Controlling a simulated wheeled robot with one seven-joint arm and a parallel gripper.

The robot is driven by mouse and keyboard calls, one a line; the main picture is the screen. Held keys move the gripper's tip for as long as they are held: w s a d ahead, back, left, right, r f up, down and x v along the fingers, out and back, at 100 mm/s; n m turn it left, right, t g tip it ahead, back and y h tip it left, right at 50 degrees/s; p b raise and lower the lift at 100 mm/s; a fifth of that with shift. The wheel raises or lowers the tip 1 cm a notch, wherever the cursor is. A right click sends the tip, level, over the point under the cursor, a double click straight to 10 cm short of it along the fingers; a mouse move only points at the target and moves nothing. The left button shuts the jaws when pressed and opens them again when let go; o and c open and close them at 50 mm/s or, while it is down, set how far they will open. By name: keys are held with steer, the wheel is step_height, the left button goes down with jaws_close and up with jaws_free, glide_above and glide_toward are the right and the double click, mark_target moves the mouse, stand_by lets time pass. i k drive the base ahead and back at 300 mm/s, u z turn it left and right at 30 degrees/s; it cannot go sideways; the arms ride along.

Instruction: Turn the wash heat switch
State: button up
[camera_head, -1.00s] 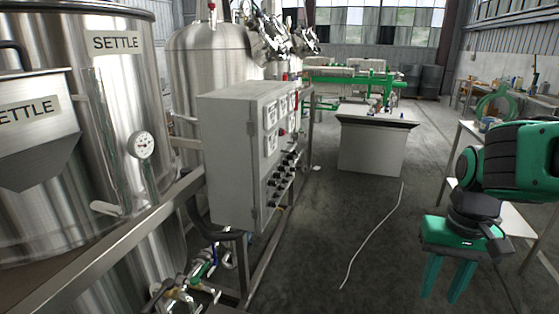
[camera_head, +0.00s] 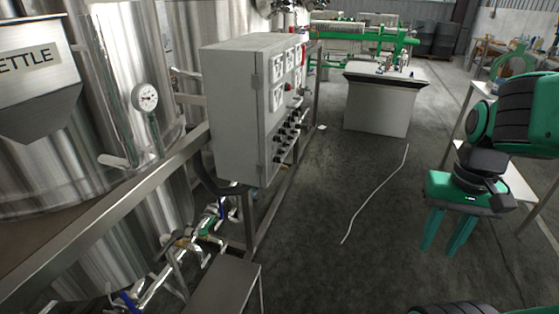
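A grey control box (camera_head: 228,118) is mounted on the frame left of centre. Its front panel faces right and is seen at a steep angle. Several black switch knobs (camera_head: 287,138) sit on its lower part, below white gauges or displays (camera_head: 278,68). The knob labels are too small to read, so I cannot tell which one is the wash heat switch. My gripper (camera_head: 446,250) hangs at the right with its green fingers pointing down. The fingers are apart with nothing between them. It is well clear of the box, across the open floor.
Steel tanks (camera_head: 100,195) and a metal rail (camera_head: 130,200) fill the left side. Pipes with valves (camera_head: 205,225) and a low metal stand (camera_head: 222,290) are below the box. A grey bench (camera_head: 378,105) stands further back. The concrete floor between is clear except for a pale cable (camera_head: 375,195).

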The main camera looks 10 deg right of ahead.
mark_target(277, 160)
steer(key=u, duration=0.05)
steer(key=k, duration=0.5)
steer(key=u, duration=0.85)
steer(key=i, duration=1.2)
steer(key=z, duration=0.85)
